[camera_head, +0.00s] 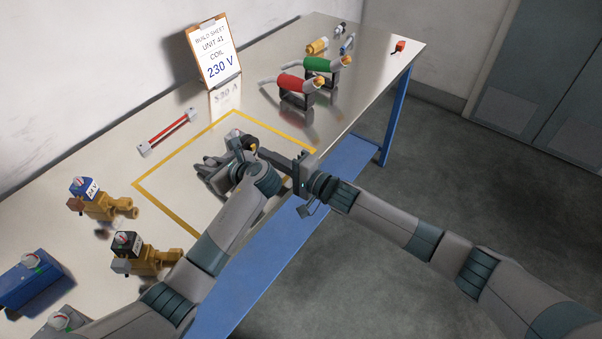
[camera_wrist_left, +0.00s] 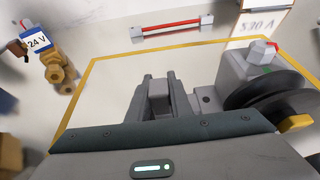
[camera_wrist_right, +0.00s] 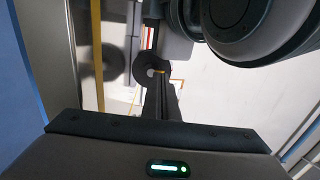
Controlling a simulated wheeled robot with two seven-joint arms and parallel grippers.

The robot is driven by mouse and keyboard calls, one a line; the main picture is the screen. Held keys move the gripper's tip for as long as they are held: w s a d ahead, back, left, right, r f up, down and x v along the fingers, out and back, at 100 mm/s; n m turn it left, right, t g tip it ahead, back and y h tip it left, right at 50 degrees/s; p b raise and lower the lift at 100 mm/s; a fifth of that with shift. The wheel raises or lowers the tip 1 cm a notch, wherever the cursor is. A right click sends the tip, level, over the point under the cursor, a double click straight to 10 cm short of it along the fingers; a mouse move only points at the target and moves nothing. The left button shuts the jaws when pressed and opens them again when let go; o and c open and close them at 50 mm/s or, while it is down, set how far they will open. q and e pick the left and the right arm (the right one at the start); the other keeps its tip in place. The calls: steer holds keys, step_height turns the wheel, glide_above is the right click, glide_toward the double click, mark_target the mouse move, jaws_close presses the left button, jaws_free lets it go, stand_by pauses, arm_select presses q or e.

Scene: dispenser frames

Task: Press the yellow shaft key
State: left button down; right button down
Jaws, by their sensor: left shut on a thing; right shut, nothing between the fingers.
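A grey unit (camera_wrist_left: 236,72) with a red-tipped white knob on top stands inside the yellow taped outline. It bears a black wheel (camera_wrist_left: 262,98), and the yellow key (camera_wrist_left: 296,123) shows beside the wheel. A small yellow bit of the key also shows in the right wrist view (camera_wrist_right: 160,72), at the wheel's centre. My left gripper (camera_wrist_left: 160,92) is shut on a grey block-like part of the unit. My right gripper (camera_head: 259,151) is shut and empty, its fingertips close to the wheel and key. I cannot tell whether they touch the key.
A clipboard sign reading 230 V (camera_head: 217,55) stands at the back. A red bar (camera_head: 167,131) lies left of the yellow outline (camera_head: 180,217). Red (camera_head: 290,83) and green (camera_head: 319,64) tools rest on stands. Brass valves (camera_head: 102,206) stand at the left. The table's front edge lies below my right arm.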

arm_select(q)
steer(key=shift+s+d, duration=0.1)
arm_select(e)
steer(key=v, duration=1.2)
steer(key=shift+s+d, duration=0.15)
steer(key=shift+d, duration=0.15)
steer(key=shift+f, duration=0.1)
arm_select(q)
steer(key=c, duration=1.5)
jaws_free()
steer(key=shift+c, duration=0.2)
steer(key=v, duration=1.2)
steer(key=shift+s+f, duration=0.1)
steer(key=shift+d, duration=0.1)
arm_select(e)
steer(key=shift+d, duration=0.1)
